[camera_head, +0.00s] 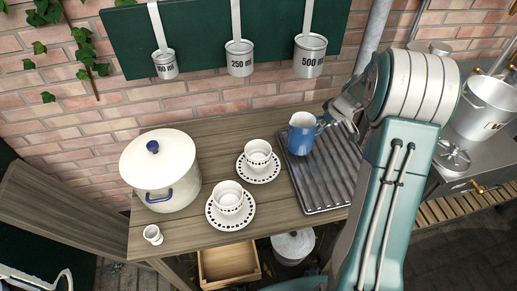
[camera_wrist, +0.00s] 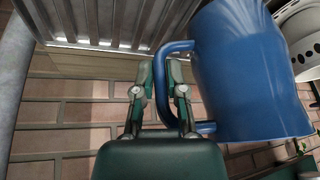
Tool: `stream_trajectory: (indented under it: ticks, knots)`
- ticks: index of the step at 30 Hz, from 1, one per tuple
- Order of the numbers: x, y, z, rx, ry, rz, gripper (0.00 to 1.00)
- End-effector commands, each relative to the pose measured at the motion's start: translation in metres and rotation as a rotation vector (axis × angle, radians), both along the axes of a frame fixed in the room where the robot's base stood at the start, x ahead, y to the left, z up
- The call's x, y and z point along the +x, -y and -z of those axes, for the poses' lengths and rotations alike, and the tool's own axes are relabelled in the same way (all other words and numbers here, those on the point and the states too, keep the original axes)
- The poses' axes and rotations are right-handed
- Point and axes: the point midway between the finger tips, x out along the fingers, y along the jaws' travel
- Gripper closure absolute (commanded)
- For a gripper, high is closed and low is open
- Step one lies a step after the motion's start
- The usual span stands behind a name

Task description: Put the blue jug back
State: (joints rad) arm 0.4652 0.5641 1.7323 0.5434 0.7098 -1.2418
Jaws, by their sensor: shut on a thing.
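The blue jug (camera_head: 301,137) is at the back left part of the ridged metal tray (camera_head: 325,180). It looks upright, its pale inside showing at the top. I cannot tell whether its base touches the tray or hangs just above it. My gripper (camera_head: 328,118) comes from the right and is shut on the jug's handle. In the wrist view the jug (camera_wrist: 250,75) fills the right side, and my gripper (camera_wrist: 162,80) has its fingers around the handle. The tray (camera_wrist: 100,22) shows at the top of that view.
Two dotted cups on saucers, a near one (camera_head: 229,198) and a far one (camera_head: 258,155), stand left of the tray. A white lidded pot (camera_head: 160,175) and a small white cup (camera_head: 153,235) are farther left. Measuring ladles (camera_head: 239,60) hang on the brick wall. A steel pot (camera_head: 487,110) stands right.

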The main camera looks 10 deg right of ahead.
Motion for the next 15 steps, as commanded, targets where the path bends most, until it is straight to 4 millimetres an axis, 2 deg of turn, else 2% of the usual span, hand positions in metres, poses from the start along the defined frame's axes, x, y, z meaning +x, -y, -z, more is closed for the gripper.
stream_trajectory:
  ticks: [8,15]
  knots:
    - [-0.003,0.003,-0.004,0.015,0.001,0.008,1.0]
    - [-0.029,0.011,-0.035,0.008,0.008,0.051,1.0]
